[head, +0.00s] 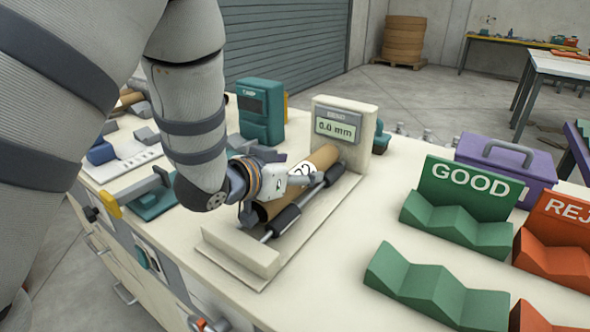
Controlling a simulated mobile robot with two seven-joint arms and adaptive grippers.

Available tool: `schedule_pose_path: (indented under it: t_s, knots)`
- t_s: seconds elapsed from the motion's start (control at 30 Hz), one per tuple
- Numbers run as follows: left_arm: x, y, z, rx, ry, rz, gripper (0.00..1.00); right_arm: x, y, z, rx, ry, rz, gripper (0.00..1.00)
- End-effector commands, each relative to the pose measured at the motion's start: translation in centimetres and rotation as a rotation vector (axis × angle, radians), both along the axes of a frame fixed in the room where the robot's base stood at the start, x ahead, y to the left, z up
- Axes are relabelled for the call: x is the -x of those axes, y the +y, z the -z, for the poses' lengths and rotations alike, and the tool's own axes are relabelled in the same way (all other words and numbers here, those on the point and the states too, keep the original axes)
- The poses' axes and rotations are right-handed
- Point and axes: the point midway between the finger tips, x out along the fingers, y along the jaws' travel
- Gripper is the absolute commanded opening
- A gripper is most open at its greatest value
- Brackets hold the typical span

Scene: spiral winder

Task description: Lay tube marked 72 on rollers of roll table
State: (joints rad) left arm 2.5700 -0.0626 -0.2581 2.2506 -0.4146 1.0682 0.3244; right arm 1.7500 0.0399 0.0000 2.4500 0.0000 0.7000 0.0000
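A brown cardboard tube (323,157) lies lengthwise at the black rollers (286,219) of the cream roll table (240,251). Its white label is partly covered; the digits look like 22 or 72. The display (338,127) at the table's far end reads 0.0 mm. My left gripper (277,194) is at the tube's middle from the left, with fingers spread to either side over it. I cannot tell whether they grip it, or whether the tube rests fully on the rollers. My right gripper is not in view.
Green V-shaped GOOD racks (455,225) and orange reject racks (553,255) stand empty at the right. A purple toolbox (505,165) is behind them. A teal device (260,112) stands behind the roll table. A teal clamp-like fixture (150,200) is left of my gripper.

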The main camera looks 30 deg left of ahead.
Motion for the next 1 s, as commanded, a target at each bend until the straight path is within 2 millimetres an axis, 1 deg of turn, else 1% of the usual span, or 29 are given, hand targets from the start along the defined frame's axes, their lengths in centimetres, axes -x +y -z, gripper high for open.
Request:
schedule_pose_path:
  t_s: [0.17, 0.27, 0.37, 0.4, 0.53, 0.6, 0.7, 0.8, 1.0]
  knots:
    - [0.0, 0.0, 0.0, 0.000, 0.001, 0.000, 0.64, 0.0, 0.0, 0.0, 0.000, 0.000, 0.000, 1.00]
    - [-0.1, 0.0, -0.7, 0.000, -0.003, 0.000, 0.64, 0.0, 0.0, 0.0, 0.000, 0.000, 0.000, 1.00]
    - [-0.1, 0.0, -2.8, -0.001, -0.008, 0.001, 0.64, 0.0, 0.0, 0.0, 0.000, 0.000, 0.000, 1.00]
    - [-0.1, 0.0, -3.9, 0.000, -0.009, 0.000, 0.64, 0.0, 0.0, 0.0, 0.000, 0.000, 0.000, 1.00]
    - [-0.1, 0.0, -7.2, 0.001, -0.009, 0.000, 0.64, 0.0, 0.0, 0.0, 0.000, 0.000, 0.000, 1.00]
    - [0.0, 0.0, -8.4, 0.000, -0.006, 0.000, 0.64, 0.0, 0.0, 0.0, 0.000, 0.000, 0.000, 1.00]
    - [0.0, 0.0, -9.6, 0.001, -0.002, 0.000, 0.64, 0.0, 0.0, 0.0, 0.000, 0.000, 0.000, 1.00]
    - [0.0, 0.0, -10.0, 0.000, 0.000, 0.000, 0.64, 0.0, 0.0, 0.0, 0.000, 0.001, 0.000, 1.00]
    - [0.0, 0.0, -10.0, 0.000, 0.001, 0.000, 0.64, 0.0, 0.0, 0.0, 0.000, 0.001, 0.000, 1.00]
